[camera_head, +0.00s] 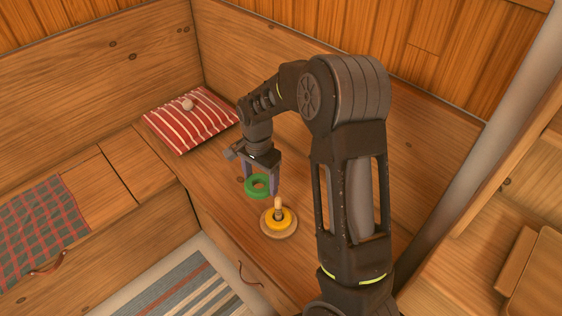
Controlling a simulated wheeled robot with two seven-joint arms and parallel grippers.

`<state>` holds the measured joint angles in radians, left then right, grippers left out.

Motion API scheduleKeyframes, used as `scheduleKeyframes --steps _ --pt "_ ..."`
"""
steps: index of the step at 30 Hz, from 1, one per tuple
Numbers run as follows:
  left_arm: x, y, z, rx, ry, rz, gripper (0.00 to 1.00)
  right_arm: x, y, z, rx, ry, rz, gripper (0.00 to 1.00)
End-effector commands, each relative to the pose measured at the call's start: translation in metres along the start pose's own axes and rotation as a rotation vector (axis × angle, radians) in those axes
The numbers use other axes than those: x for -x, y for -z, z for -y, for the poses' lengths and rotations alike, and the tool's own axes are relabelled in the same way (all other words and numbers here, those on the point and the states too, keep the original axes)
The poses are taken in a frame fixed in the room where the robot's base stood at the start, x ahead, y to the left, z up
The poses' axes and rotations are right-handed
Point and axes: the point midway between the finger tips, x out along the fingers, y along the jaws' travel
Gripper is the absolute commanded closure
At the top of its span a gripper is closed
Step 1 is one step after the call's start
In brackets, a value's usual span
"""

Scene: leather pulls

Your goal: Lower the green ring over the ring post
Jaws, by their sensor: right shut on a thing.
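The green ring (257,187) is held between the fingers of my right gripper (262,182), which points down. The ring hangs just behind and to the left of the ring post (278,204), beside it and not around it. The post is a pale wooden peg on a round wooden base (279,234). A yellow ring (288,222) lies around the post, low on the base. My right gripper is shut on the green ring. My left gripper does not show.
A red and white striped cushion (190,120) with a small pale round thing (188,104) on it lies at the back left. A plaid cloth (45,228) covers the left bench. Wooden walls stand behind and at the right. Bare wood surrounds the base.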

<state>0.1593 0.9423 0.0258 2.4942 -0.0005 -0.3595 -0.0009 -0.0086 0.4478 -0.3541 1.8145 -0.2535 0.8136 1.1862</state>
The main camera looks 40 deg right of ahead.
Motion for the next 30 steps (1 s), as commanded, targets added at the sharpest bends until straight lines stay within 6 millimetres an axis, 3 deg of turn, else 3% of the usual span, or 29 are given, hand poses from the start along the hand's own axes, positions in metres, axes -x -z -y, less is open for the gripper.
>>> scheduleKeyframes --steps 1,7,12,30 --pt "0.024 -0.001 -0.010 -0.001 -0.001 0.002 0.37 0.012 0.007 -0.014 -0.104 -0.005 0.002 0.67" --pt "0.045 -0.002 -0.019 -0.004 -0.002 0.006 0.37 0.006 0.022 -0.046 -0.389 -0.001 0.001 0.67" --pt "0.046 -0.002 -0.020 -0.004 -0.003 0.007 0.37 0.002 0.024 -0.053 -0.456 0.001 0.001 0.67" --pt "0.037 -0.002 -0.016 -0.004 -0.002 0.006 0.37 -0.008 0.024 -0.052 -0.453 0.001 0.001 0.67"
